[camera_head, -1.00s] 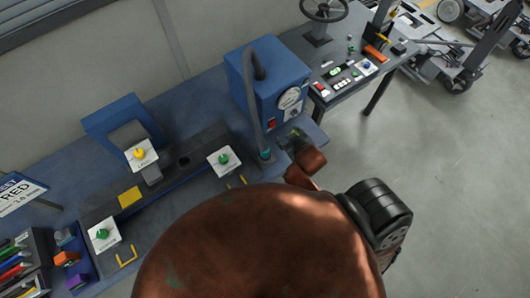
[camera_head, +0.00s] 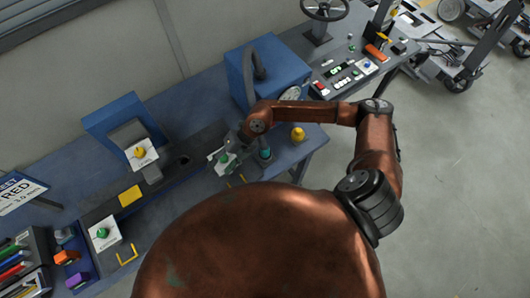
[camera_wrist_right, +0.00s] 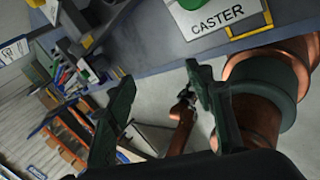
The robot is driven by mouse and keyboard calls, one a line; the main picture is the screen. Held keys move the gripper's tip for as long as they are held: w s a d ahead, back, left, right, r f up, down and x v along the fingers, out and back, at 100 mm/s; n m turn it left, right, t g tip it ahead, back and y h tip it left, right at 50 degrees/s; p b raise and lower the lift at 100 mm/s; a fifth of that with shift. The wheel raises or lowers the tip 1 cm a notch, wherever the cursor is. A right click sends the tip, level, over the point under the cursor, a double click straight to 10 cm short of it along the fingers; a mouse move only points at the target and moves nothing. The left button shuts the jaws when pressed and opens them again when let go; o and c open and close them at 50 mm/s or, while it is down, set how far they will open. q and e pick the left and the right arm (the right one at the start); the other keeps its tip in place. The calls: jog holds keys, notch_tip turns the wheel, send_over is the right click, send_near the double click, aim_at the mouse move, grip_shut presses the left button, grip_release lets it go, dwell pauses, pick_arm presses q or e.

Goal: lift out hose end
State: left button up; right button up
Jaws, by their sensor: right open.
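The dark hose (camera_head: 260,68) rises from the blue box (camera_head: 238,72) with a gauge and bends down behind my right forearm. Its teal end (camera_head: 265,154) is low at the bench, near my gripper; how it is seated I cannot tell. My right gripper (camera_head: 226,158) is over the white plate with a green knob, left of the hose end. In the wrist view its two fingers (camera_wrist_right: 160,105) are spread with nothing between them. A small copper arm of mine with a dark end (camera_wrist_right: 187,97) shows beyond them; its jaw state is unclear.
A yellow knob (camera_head: 298,134) stands right of the hose end. A yellow-knobbed plate (camera_head: 141,153) and another green-knobbed plate (camera_head: 104,234) are further left.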

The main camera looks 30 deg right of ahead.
aim_at(265, 148)
jog(key=d+f+h, duration=0.1)
jog(key=d, duration=0.2)
jog(key=w+d+f+h, duration=0.1)
jog(key=d, duration=0.1)
jog(key=d+f+h, duration=0.1)
jog(key=d, duration=0.2)
jog(key=shift+w+d+f, duration=0.25)
jog(key=shift+w+d, duration=0.05)
jog(key=shift+w, duration=0.1)
jog(key=d+h, duration=0.1)
jog(key=d, duration=0.3)
jog(key=w+d+f+h, duration=0.1)
jog(key=d+h, duration=0.1)
jog(key=d, duration=0.2)
jog(key=d+h, duration=0.1)
jog(key=d, duration=0.2)
jog(key=shift+w+d+f+m+h, duration=0.2)
jog(key=shift+w+d+m+h, duration=0.2)
jog(key=shift+d+f, duration=0.25)
jog(key=shift+f, duration=0.3)
jog(key=shift+d+f, duration=0.2)
jog(key=shift+f, duration=0.35)
jog(key=shift+a+f+p, duration=0.1)
jog(key=shift+f+p, duration=1)
jog(key=shift+f, duration=1.7)
jog(key=shift+c, duration=0.4)
grip_shut()
